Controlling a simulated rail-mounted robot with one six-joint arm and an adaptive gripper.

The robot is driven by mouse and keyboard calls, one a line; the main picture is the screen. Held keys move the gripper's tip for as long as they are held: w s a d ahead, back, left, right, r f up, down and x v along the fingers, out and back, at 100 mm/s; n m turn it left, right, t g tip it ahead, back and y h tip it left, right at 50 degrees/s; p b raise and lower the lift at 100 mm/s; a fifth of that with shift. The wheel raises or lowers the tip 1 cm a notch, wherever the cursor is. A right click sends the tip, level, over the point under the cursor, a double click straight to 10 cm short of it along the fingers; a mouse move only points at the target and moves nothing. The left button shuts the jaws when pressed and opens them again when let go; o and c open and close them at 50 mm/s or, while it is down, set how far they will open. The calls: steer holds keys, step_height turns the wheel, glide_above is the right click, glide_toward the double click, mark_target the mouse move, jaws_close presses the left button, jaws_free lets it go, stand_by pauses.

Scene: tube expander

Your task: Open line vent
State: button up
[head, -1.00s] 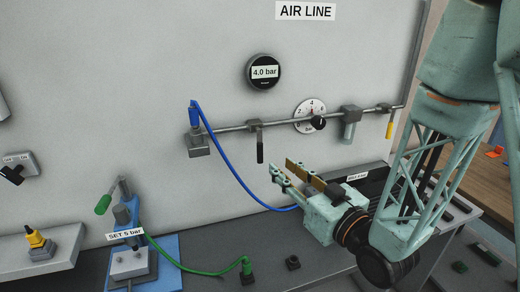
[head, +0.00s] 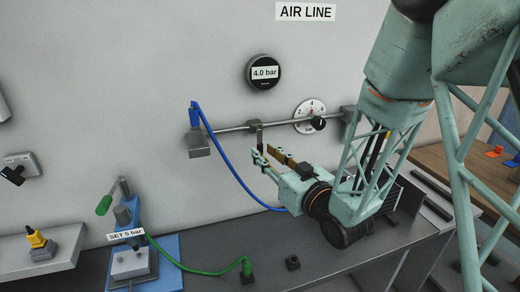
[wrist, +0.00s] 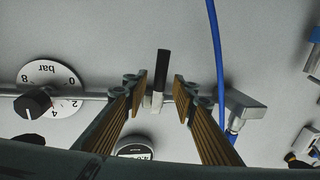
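A small lever valve with a dark hanging handle (head: 260,136) sits on the grey air pipe under the AIR LINE sign; no label naming it the line vent is readable. My gripper (head: 263,155) is in front of this valve, its fingers pointing to the wall and covering the handle's lower part. In the wrist view the black handle (wrist: 163,64) stands between the fingertips in the picture, with clear gaps on both sides. My gripper (wrist: 160,88) is open and empty. How far the handle lies beyond the tips is hard to tell.
A gauge reading 4.0 bar (head: 264,72) is above the pipe (head: 235,127). A dial with a black knob (head: 318,123) is right of the valve. A blue hose (head: 222,160) hangs to the left. A pump labelled SET 5 bar (head: 130,255) stands lower left.

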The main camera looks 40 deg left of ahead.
mark_target(261, 150)
steer(key=shift+x, duration=1.7)
jaws_close()
